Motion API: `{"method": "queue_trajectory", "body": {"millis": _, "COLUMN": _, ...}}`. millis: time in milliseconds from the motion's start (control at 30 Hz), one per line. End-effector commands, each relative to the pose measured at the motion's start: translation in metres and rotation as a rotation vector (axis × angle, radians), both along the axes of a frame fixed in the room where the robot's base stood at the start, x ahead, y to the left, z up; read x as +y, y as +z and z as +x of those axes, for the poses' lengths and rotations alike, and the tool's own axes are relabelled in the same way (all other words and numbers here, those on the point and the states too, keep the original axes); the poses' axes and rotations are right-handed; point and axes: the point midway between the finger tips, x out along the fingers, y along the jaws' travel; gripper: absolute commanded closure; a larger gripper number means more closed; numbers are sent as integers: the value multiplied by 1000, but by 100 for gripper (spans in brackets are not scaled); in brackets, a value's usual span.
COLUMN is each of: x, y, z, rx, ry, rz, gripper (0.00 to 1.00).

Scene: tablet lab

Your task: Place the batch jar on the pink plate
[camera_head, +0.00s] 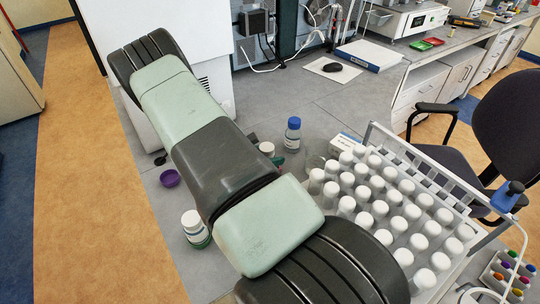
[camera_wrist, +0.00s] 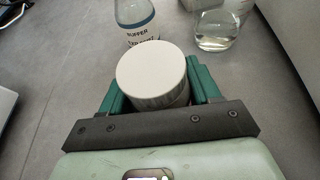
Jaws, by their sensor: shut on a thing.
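My gripper (camera_wrist: 151,93) is shut around a white-capped jar (camera_wrist: 152,72), its green fingers on both sides of it. In the head view the cap of this jar (camera_head: 267,149) shows just beyond my arm, which hides most of the gripper. I cannot read a label on the held jar, nor tell whether it touches the bench. Another white-capped jar (camera_head: 194,226) with a green base stands at the near left. I see no plate that is clearly pink; a small purple dish (camera_head: 170,178) lies left of my arm.
A blue-capped bottle (camera_head: 292,134) stands close behind the held jar; its label reads "BUFFER" in the wrist view (camera_wrist: 136,22). A clear beaker (camera_wrist: 215,30) with liquid is to its right. A rack of several white-capped bottles (camera_head: 385,205) fills the right.

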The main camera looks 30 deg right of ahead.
Motion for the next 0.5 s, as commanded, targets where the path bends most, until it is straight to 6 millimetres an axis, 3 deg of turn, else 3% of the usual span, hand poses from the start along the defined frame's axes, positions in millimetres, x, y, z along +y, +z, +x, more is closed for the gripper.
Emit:
{"method": "queue_trajectory", "body": {"millis": 200, "x": 0, "y": -2, "z": 0, "rx": 1, "ry": 0, "rz": 0, "gripper": 77}}
{"method": "queue_trajectory", "body": {"millis": 233, "x": 0, "y": -2, "z": 0, "rx": 1, "ry": 0, "rz": 0, "gripper": 37}}
{"method": "queue_trajectory", "body": {"millis": 400, "x": 0, "y": -2, "z": 0, "rx": 1, "ry": 0, "rz": 0, "gripper": 13}}
{"method": "queue_trajectory", "body": {"millis": 500, "x": 0, "y": -2, "z": 0, "rx": 1, "ry": 0, "rz": 0, "gripper": 13}}
